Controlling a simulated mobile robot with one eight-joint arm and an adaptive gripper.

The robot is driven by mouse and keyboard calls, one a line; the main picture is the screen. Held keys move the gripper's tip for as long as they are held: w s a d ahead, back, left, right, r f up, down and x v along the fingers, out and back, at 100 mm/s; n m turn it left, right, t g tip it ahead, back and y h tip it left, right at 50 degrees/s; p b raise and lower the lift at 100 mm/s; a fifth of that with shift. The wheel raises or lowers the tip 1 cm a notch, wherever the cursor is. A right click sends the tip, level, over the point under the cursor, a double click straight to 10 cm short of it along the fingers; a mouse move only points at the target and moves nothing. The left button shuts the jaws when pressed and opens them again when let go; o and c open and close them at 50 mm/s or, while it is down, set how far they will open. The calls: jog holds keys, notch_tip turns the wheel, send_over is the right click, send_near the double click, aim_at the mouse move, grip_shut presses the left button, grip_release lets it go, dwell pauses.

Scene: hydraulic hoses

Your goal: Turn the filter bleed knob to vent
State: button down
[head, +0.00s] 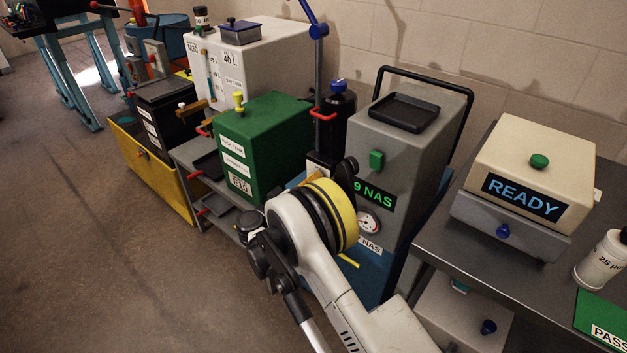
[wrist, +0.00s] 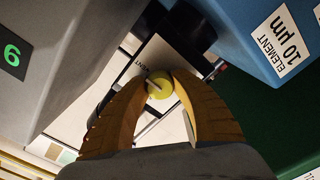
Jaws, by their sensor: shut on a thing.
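The yellow bleed knob (wrist: 159,86) shows in the wrist view with a pale pointer line across its face. It stands in front of a light plate with small black lettering (wrist: 141,66), of which only part can be read. My gripper (wrist: 161,80) has its two tan fingers closed on the knob, one on each side. Which mark the pointer lines up with cannot be told. In the head view my arm hides the knob and the fingertips, in front of the grey filter cart (head: 388,143).
The cart's green display (head: 374,194) reads 9 NAS, with a gauge (head: 368,222) below. In the wrist view, the grey housing (wrist: 50,60) is close at left and a blue body (wrist: 265,35) at right. A green box (head: 262,140) and a bench (head: 480,265) flank the cart.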

dwell(0.5)
jog(key=c, duration=1)
grip_release()
jog(key=shift+c, duration=0.2)
jog(key=v, duration=1.2)
jog(key=shift+s+a, duration=0.1)
